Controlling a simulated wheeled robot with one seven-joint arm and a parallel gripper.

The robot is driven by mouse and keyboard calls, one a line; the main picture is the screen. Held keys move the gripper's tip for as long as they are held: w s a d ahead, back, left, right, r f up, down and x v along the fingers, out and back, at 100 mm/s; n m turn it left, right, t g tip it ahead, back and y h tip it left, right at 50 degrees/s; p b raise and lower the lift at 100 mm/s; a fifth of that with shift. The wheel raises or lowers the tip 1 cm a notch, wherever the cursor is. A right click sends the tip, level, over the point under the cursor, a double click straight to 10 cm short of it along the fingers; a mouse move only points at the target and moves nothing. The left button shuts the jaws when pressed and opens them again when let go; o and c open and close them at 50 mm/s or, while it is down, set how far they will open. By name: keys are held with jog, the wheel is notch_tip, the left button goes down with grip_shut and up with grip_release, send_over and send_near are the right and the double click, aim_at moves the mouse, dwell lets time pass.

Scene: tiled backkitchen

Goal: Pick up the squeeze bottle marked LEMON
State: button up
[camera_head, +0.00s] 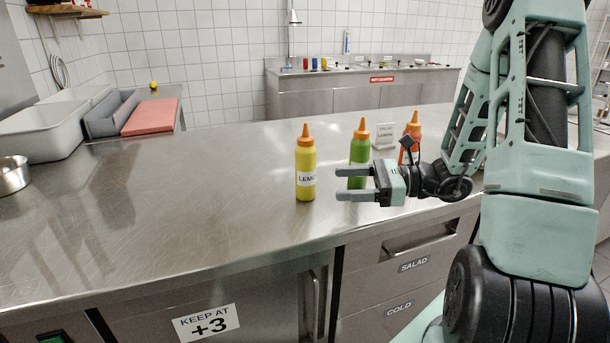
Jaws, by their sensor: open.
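A yellow squeeze bottle (305,163) with an orange nozzle stands upright on the steel counter (225,195). Its white label is partly turned away and reads "LEM" and part of another letter. My gripper (340,184) is open and empty, its fingers pointing left towards the bottle. In the picture the fingertips are to the right of the bottle, apart from it. The fingers overlap the lower part of a green squeeze bottle (360,148) behind them.
A red squeeze bottle (412,138) is partly hidden behind my arm, near a small white sign (384,137). Grey bins (45,131) and a red board (151,116) are at the left, with a metal pan (14,176). The counter left of the yellow bottle is clear.

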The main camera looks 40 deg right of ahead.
jog(key=d+m+t, duration=0.1)
jog(key=d, duration=0.1)
jog(key=d+m+t+h, duration=0.2)
jog(key=d, duration=0.1)
jog(key=shift+s+d+f, duration=0.2)
jog(key=shift+d+f, duration=0.05)
jog(key=shift+d, duration=0.1)
jog(key=shift+w+d+m+t, duration=0.1)
jog(key=shift+d+m+t, duration=0.2)
jog(key=shift+d, duration=0.05)
send_near(299, 168)
jog(key=w, duration=0.3)
jog(key=w+a+p, duration=0.1)
jog(key=w, duration=0.1)
jog(key=shift+f, duration=0.15)
jog(key=shift+h, duration=0.4)
jog(key=shift+f+p+x, duration=0.15)
jog(key=shift+p+x, duration=0.1)
jog(key=shift+x, duration=1.3)
jog(key=shift+f+p+x, duration=0.1)
jog(key=shift+p+x, duration=0.1)
jog(key=shift+x, duration=1.3)
jog(key=c, duration=0.7)
